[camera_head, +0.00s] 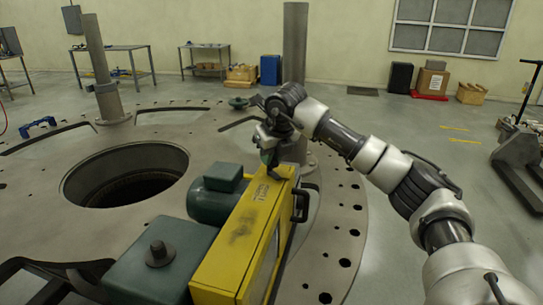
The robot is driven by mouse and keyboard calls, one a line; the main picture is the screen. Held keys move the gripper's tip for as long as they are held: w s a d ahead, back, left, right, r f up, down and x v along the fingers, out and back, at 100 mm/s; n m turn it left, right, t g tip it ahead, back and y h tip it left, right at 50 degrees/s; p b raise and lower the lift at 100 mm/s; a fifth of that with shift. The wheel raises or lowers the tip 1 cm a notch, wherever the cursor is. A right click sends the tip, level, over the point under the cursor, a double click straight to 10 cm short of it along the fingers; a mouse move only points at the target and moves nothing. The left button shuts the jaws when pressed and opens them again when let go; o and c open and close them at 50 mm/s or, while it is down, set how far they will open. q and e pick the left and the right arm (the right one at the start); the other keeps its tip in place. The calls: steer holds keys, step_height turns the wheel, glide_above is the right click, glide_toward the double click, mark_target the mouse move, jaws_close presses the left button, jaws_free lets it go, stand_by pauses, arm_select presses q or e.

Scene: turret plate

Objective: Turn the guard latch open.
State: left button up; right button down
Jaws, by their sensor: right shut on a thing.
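The yellow guard (240,240) is a long box-shaped cover on the turret plate (335,215), beside green machine parts. My right gripper (271,163) is over the far end of the guard's top, pointing down. It is shut on a small dark part there, which I take to be the guard latch (277,174). The gripper hides most of the latch, so I cannot tell how far it is turned. My left gripper is not in view.
A green motor (218,192) and a green box with a knob (158,265) sit left of the guard. A round opening (125,180) lies farther left. A grey post (294,70) stands behind my gripper. A black handle (303,203) is on the guard's right side.

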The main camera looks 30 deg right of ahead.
steer(key=m+h, duration=0.1)
steer(key=m, duration=0.3)
steer(key=shift+w+a+m+h+b, duration=0.1)
steer(key=shift+a+m+h+b, duration=0.05)
steer(key=shift+m+h+b, duration=0.2)
steer(key=shift+r+m+g+h, duration=0.1)
steer(key=shift+m+g+h, duration=0.3)
steer(key=shift+m, duration=0.75)
steer(key=shift+m+g+h, duration=0.3)
steer(key=shift+m+h, duration=0.05)
steer(key=shift+m, duration=0.75)
steer(key=c, duration=1)
jaws_free()
steer(key=shift+a, duration=0.1)
steer(key=shift+c, duration=0.2)
steer(key=v, duration=1)
steer(key=shift+a+r, duration=0.15)
steer(key=shift+r, duration=0.2)
